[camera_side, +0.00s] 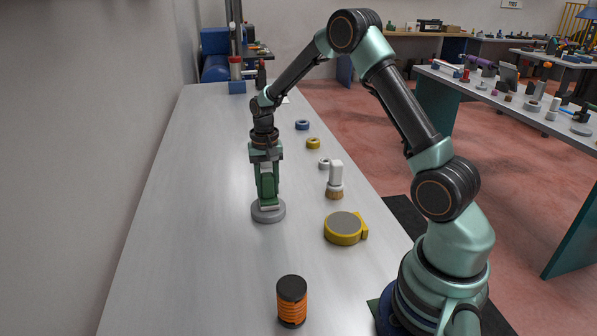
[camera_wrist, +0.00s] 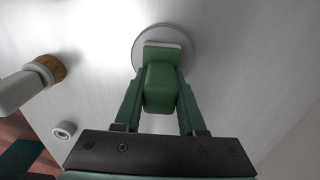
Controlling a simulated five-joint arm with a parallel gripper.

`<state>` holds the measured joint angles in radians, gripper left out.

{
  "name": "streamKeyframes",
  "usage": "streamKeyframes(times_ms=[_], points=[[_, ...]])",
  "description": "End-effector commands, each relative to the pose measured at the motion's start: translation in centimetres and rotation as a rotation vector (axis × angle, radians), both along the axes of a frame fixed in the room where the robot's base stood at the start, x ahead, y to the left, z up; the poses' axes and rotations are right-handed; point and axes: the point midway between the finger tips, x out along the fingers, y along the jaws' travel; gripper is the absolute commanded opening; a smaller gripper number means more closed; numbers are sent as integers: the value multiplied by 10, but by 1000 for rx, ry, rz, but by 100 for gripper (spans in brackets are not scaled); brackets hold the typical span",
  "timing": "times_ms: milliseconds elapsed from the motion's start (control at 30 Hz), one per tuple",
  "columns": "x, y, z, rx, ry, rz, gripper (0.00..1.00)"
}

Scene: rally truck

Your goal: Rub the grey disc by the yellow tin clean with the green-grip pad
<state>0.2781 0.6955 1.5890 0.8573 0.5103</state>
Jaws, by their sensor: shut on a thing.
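The grey disc (camera_side: 258,216) lies flat on the pale table, left of the round yellow tin (camera_side: 344,238) with its grey top. My gripper (camera_side: 267,185) points straight down over the disc, shut on the green-grip pad (camera_side: 268,194). The pad's pale base appears to rest on the disc's top, though exact contact is hard to tell. In the wrist view the green grip (camera_wrist: 160,92) sits between my two green fingers, and the pad covers the middle of the disc (camera_wrist: 190,40), leaving its rim showing. Any marks on the disc's face are hidden.
A white-handled brush (camera_side: 336,173) stands behind the tin, near a small white ring (camera_side: 324,163), a yellow ring (camera_side: 313,143) and a blue ring (camera_side: 302,125). An orange-and-black cylinder (camera_side: 292,303) stands in front. The table left of the disc is clear.

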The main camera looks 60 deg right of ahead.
Motion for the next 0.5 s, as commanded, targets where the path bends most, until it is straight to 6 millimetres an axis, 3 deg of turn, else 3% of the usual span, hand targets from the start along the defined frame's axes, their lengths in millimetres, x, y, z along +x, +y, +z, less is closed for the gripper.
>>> streamKeyframes(times_ms=[333, 500], points=[[22, -23, -1, 1, 1, -1, 0], [23, -23, 23, -1, -4, 0, 0]])
